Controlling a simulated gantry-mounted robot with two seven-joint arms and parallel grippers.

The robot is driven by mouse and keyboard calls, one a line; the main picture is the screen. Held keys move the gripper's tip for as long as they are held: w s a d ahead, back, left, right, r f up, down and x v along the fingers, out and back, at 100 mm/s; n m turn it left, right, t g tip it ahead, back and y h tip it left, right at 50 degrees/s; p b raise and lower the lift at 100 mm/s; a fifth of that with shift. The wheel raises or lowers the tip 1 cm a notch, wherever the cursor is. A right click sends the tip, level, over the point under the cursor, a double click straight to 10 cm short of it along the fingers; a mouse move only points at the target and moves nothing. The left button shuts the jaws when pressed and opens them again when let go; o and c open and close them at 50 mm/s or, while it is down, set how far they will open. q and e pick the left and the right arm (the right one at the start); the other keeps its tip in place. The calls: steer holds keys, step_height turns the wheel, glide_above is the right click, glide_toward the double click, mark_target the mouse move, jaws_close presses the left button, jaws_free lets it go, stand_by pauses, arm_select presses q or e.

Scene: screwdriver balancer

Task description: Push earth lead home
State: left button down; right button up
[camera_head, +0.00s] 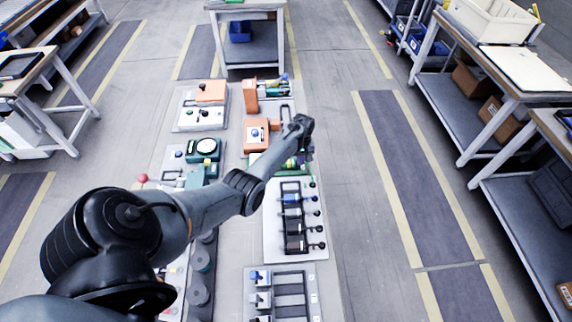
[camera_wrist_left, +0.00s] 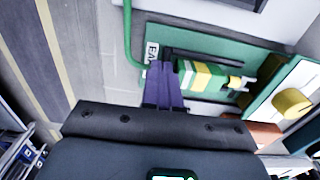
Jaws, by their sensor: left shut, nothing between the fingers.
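In the left wrist view, a green board (camera_wrist_left: 262,84) carries a row of green, yellow and white terminal blocks (camera_wrist_left: 196,76) and a dark bar. A green lead (camera_wrist_left: 127,38) comes down from the top and bends towards the board's left end, beside a white label (camera_wrist_left: 152,51) that is partly covered. My left gripper (camera_wrist_left: 167,64) is shut and empty, its fingertips at the left end of the blocks. Whether they touch the lead's end cannot be told. In the head view my left gripper (camera_head: 306,151) reaches down by the terminal blocks (camera_head: 291,163). My right gripper is not in view.
In the head view, a white panel with levers (camera_head: 271,232) lies nearer than the gripper, and an orange block with a blue knob (camera_head: 256,134) lies beyond it. A yellow knob (camera_wrist_left: 292,102) shows in the left wrist view. The floor to the right is clear.

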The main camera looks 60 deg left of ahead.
mark_target(292, 161)
arm_select(q)
steer(key=shift+s+a+p, duration=0.3)
steer(key=shift+s+p, duration=0.45)
steer(key=shift+s+a+p, duration=0.3)
steer(key=shift+s+p, duration=0.45)
stand_by(0.6)
steer(key=shift+w, duration=0.15)
steer(key=shift+w+d, duration=0.1)
steer(key=shift+w+d+b, duration=0.15)
steer(key=shift+w+b, duration=0.15)
steer(key=shift+w, duration=0.05)
step_height(292, 161, up, 7)
steer(key=p, duration=0.7)
stand_by(0.4)
